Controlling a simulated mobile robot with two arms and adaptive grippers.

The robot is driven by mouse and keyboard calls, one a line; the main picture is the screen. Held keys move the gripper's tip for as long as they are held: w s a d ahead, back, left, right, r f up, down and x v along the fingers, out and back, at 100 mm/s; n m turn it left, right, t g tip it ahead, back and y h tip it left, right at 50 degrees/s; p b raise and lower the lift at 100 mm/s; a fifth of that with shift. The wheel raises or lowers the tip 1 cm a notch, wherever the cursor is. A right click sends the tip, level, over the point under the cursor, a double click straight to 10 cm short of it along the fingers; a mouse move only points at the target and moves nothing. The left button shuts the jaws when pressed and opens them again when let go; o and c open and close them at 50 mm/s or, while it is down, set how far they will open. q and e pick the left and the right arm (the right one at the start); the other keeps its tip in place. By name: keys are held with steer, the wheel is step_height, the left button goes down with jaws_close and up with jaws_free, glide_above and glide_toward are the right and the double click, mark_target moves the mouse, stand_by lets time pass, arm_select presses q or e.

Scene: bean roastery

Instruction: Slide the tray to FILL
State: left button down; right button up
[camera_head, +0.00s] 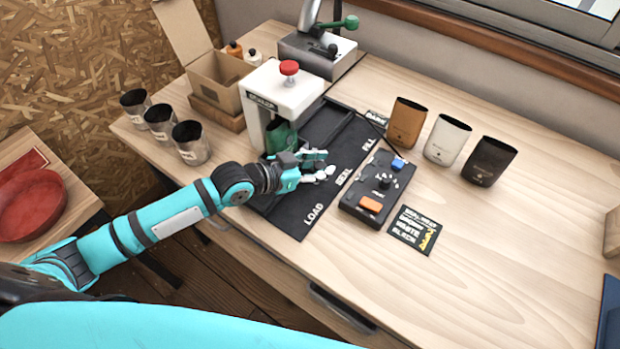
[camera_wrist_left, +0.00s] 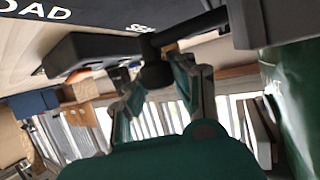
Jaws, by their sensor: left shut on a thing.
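A black track (camera_head: 283,217) runs along the table with the labels LOAD, SEAL and FILL. My left gripper (camera_head: 327,164) is beside the SEAL label, in front of the white sealer (camera_head: 280,95) with its red knob. In the left wrist view its fingers close around a dark round knob (camera_wrist_left: 155,75), which looks like the tray's handle. The tray itself is mostly hidden by the gripper and sealer. A green pouch (camera_head: 281,137) stands upright under the sealer, and green also fills the right edge of the wrist view (camera_wrist_left: 295,100). My right gripper is not in view.
A control box (camera_head: 379,190) with blue and orange buttons sits right of the track, a label card (camera_head: 414,230) beside it. Brown, white and black pouches (camera_head: 407,122) stand behind. Several metal cups (camera_head: 190,142) and a cardboard box (camera_head: 218,80) are left. The track's FILL end looks clear.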

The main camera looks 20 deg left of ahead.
arm_select(q)
steer(key=w, duration=0.1)
steer(key=w+d+b, duration=0.1)
steer(key=w, duration=0.2)
steer(key=shift+w+d+f+b, duration=0.2)
steer(key=shift+d+b, duration=0.1)
steer(key=shift+b, duration=0.1)
steer(key=shift+w+d+r, duration=0.1)
steer(key=shift+w+d, duration=0.1)
steer(key=shift+w, duration=0.35)
steer(key=c, duration=1)
jaws_free()
steer(key=shift+c, duration=0.2)
steer(key=shift+r, duration=0.1)
steer(key=v, duration=1.2)
